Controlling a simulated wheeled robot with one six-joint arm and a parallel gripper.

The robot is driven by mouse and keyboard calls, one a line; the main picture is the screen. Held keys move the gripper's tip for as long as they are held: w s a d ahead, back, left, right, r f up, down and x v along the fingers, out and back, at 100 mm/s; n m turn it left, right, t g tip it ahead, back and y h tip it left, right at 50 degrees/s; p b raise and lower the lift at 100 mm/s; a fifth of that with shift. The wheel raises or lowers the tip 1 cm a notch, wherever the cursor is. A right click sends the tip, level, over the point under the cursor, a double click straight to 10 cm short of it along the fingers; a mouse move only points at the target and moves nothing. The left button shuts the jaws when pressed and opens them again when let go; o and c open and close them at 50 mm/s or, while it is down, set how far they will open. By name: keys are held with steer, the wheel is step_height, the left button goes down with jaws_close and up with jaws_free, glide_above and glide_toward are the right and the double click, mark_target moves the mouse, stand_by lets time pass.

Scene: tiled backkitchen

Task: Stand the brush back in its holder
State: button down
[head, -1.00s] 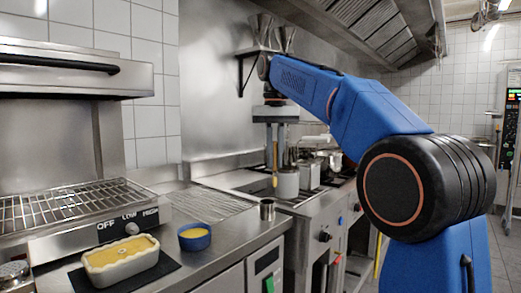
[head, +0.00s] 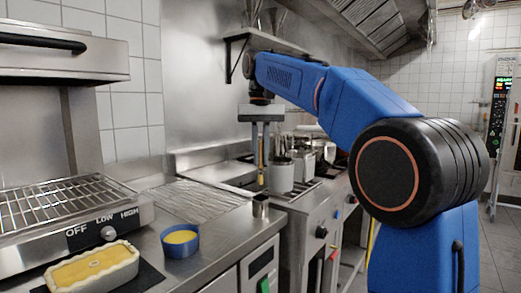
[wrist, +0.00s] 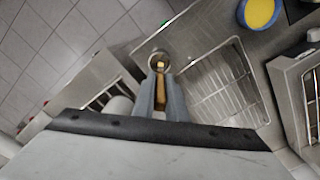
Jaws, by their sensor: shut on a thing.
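My gripper (head: 262,150) is shut on the brush (head: 261,172), a thin yellowish-brown stick hanging upright between the fingers. In the wrist view the brush (wrist: 160,85) shows between the two grey fingers, its far end overlapping the opening of a small round metal cup. That cup, which looks like the holder (head: 260,207), stands on the steel counter near its front edge; it also shows in the wrist view (wrist: 152,57). In the head view the brush's lower end appears above the cup's rim, with a small gap. The exact depth between them is hard to tell.
A blue bowl of yellow content (head: 180,243) and a pale dish with yellow filling (head: 95,268) stand on the counter to the left. A grill rack (head: 60,200) is behind them. A light pot (head: 281,176) stands on the stove beyond the fingers.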

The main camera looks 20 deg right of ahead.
mark_target(261, 140)
steer(key=shift+f, duration=3.9)
steer(key=c, duration=1.7)
jaws_free()
step_height(261, 140, up, 12)
steer(key=shift+s, duration=0.1)
